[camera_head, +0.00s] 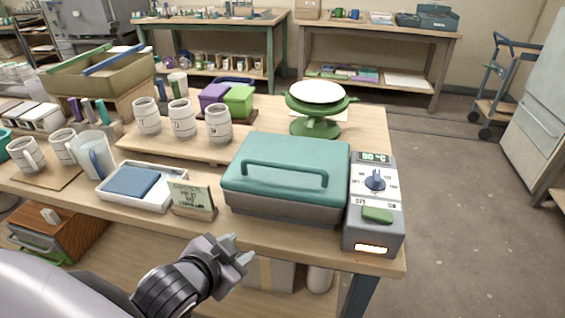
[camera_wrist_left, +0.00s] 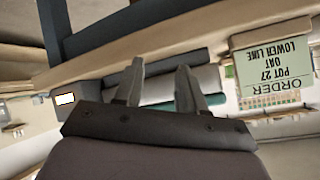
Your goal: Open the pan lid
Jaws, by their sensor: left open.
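The pan's teal lid (camera_head: 288,166) lies closed on a dark grey pan base (camera_head: 280,212) on the front right of the table. A long teal handle (camera_head: 285,170) runs across the lid's top. My left gripper (camera_head: 241,253) is open and empty, in front of the table's edge, below and left of the pan. In the left wrist view its two fingers (camera_wrist_left: 160,85) stand apart with nothing clearly held between them. The grey pan side (camera_wrist_left: 185,82) shows behind them in that view. My right gripper is not in view.
A control box (camera_head: 374,210) with a dial and green switch stands right of the pan. An order sign (camera_head: 192,199) and a white tray (camera_head: 115,193) with a blue block stand left. Mugs (camera_head: 183,118) and a green turntable (camera_head: 316,125) stand behind. Open floor lies right.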

